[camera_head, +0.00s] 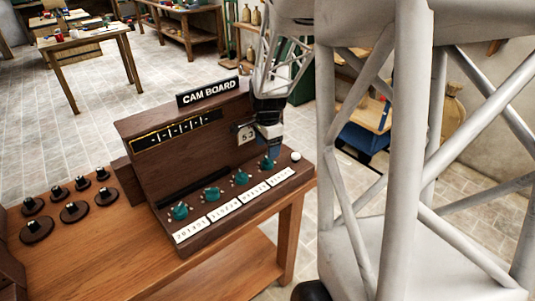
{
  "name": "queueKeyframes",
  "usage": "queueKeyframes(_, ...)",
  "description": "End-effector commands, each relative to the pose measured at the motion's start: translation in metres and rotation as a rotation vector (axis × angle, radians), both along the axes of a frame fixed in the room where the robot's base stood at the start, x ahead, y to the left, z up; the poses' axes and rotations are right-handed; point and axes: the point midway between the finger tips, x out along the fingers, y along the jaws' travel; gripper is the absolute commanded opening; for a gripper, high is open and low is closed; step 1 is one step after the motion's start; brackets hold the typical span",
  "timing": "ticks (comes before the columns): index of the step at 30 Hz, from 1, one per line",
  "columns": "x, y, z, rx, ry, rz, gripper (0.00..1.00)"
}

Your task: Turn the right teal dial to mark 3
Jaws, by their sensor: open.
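A dark wooden cam board (185,143) stands on a wooden bench, with a "CAM BOARD" sign on top. Several teal dials sit in a row along its sloped front, each above a white label strip. The rightmost teal dial (267,163) is at the right end of the row, beside a white round knob (295,157). My gripper (271,150) points down just above the right dial and partly covers it. Its fingers are small and blurred here; I cannot tell whether they touch the dial. The dial's marks and pointer are too small to read.
Other teal dials (241,177) stand close to the left. Several dark round pieces with black knobs (75,211) lie on the bench (110,262) at left. A card reading "53" (246,133) is on the upright panel near my gripper. My white lattice column fills the right side.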

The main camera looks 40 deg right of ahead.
Motion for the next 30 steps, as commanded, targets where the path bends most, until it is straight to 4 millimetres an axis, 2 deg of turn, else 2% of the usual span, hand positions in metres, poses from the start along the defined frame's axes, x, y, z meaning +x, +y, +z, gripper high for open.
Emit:
queueKeyframes(7, 0.000, 0.000, 0.016, 0.000, 0.001, 0.000, 0.70)
queueKeyframes(25, 0.000, 0.000, 0.017, 0.000, 0.000, 0.001, 0.70)
queueKeyframes(30, -0.001, 0.006, 0.021, -0.003, -0.004, 0.026, 0.70)
